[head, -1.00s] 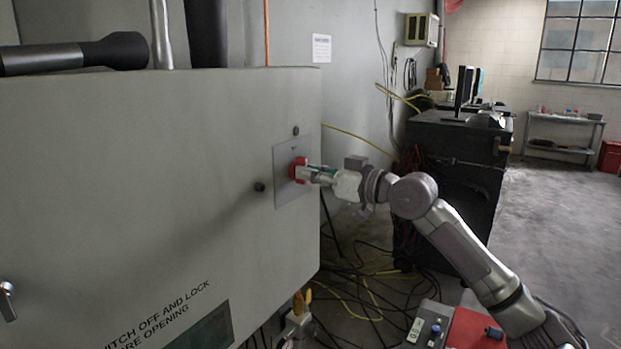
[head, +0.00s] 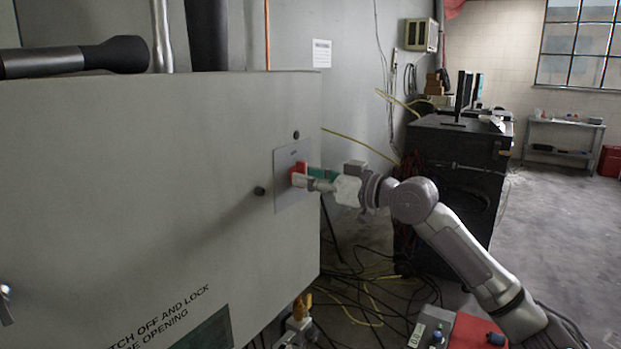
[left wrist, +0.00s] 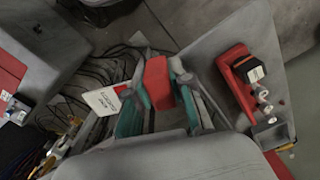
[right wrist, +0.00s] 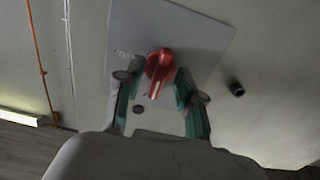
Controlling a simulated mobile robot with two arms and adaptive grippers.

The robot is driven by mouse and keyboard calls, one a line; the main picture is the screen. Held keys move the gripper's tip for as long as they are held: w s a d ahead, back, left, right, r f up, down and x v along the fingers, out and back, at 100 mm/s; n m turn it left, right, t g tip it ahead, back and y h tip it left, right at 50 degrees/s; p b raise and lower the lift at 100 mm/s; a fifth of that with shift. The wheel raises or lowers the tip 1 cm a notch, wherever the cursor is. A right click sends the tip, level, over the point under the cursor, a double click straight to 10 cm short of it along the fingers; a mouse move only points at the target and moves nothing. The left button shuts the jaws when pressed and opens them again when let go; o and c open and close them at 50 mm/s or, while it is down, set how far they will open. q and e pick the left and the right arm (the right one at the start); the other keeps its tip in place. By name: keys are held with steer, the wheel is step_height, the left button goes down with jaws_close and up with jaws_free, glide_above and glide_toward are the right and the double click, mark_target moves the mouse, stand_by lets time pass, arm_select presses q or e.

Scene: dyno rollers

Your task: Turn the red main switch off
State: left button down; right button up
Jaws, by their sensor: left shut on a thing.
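The red main switch (head: 298,174) is a rotary knob on a grey square plate (head: 291,200) at the right of the large grey cabinet door. In the right wrist view the red knob (right wrist: 160,66) has a white pointer line, running nearly straight down the picture. My right gripper (head: 308,178) is at the knob. Its fingers (right wrist: 160,88) stand apart on either side of the knob, with visible gaps. My left gripper (left wrist: 160,85) is shut on a red block-like thing (left wrist: 158,80), maybe a padlock; a white tag (left wrist: 103,99) is beside it.
The cabinet door (head: 130,180) fills the left, with a dark stub (head: 259,190) beside the plate. Cables (head: 350,285) lie on the floor below. A red holder (left wrist: 236,80) with small items is right in the left wrist view. A black cabinet (head: 455,170) stands behind my right arm.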

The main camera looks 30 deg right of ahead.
steer(key=v, duration=1.2)
steer(key=shift+d, duration=0.1)
stand_by(0.4)
